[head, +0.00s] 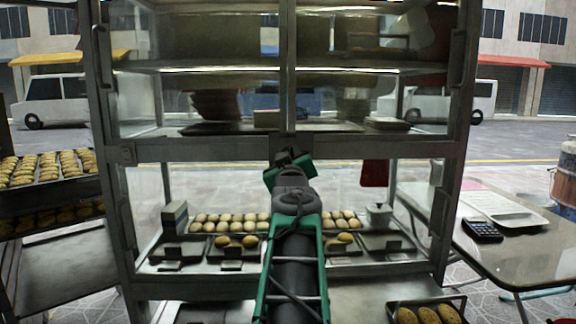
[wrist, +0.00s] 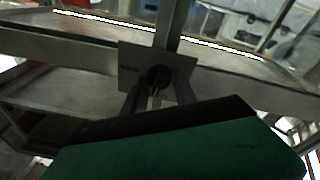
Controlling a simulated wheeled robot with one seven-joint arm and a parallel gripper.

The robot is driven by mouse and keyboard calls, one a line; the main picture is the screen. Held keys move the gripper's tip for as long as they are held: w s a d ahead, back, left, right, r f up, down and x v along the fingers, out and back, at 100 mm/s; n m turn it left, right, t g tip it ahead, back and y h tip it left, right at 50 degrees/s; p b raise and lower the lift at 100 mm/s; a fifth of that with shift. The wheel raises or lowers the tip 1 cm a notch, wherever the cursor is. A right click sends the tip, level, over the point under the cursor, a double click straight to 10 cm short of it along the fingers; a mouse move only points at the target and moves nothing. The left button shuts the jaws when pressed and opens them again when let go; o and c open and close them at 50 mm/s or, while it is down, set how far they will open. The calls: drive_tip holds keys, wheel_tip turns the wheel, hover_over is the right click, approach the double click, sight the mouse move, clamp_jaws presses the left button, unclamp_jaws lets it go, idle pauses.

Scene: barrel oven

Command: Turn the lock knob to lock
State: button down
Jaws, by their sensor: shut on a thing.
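The lock knob (wrist: 158,74) is a small dark round piece on a square grey metal plate (wrist: 130,58), in the middle of the cabinet's cross rail in the wrist view. My gripper (wrist: 157,98) is at the knob, its two dark fingers closed in on it from below. In the head view my gripper (head: 290,158) reaches up to the middle of the cabinet's rail (head: 215,149) and hides the knob. The fingers partly cover the knob, so its turn angle cannot be told.
The glass cabinet (head: 125,152) holds trays of buns (head: 230,222) on its lower shelf. A rack with bun trays (head: 45,170) stands at left. A table (head: 520,262) with a calculator (head: 483,230) is at right. A bun tray (head: 428,314) is low in front.

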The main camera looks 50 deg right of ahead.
drive_tip(key=shift+n+b, duration=0.45)
drive_tip(key=shift+n, duration=0.45)
drive_tip(key=shift+r, duration=0.1)
drive_tip(key=c, duration=1)
unclamp_jaws()
drive_tip(key=v, duration=0.8)
drive_tip(key=shift+p, duration=0.35)
